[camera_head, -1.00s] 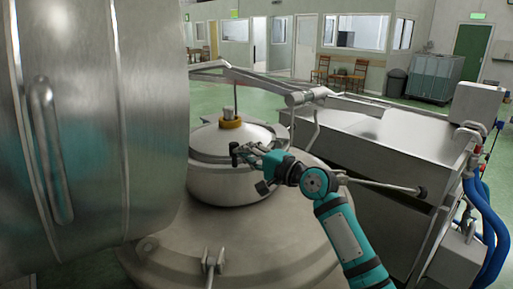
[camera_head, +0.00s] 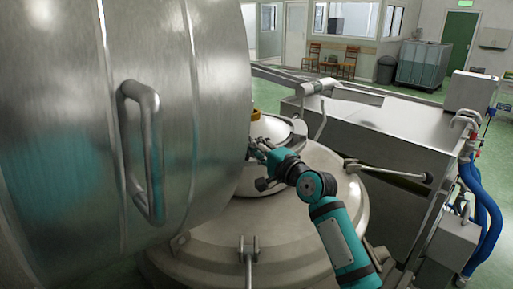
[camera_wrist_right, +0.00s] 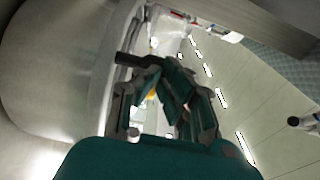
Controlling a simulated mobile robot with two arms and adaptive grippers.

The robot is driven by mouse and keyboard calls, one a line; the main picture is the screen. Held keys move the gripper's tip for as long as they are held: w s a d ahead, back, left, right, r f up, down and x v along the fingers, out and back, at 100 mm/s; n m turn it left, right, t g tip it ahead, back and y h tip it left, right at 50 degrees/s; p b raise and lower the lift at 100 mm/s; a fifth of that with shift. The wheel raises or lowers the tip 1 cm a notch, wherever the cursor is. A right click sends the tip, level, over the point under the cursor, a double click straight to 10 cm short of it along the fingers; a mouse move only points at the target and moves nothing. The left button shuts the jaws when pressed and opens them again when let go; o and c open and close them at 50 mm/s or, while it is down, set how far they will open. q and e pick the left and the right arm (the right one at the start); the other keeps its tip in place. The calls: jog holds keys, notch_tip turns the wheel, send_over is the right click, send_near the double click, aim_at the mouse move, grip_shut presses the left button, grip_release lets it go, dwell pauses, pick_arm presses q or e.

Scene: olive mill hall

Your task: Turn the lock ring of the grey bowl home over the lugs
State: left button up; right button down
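The grey bowl (camera_head: 252,184) sits on the wide round steel machine base, and the large steel hood at left hides much of it in the head view. Its domed lid (camera_head: 281,131) shows at the right of the hood. An orange-yellow collar (camera_head: 255,115) on top is mostly hidden. A lock ring and lugs cannot be made out clearly. My right gripper (camera_head: 258,150) is at the near side of the bowl, by the rim. In the right wrist view its fingers (camera_wrist_right: 162,92) are bent inwards near a dark bar; whether they grip it cannot be told. My left gripper is out of view.
The steel hood (camera_head: 205,60) with its bar handle (camera_head: 140,150) stands close beside my right gripper. A long steel trough (camera_head: 385,125) lies to the right, with a black-tipped lever (camera_head: 390,172) in front. Blue hoses (camera_head: 490,220) hang at the far right.

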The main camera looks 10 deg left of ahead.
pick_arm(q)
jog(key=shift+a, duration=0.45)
pick_arm(e)
jog(key=v, duration=1.2)
jog(key=shift+f, duration=0.1)
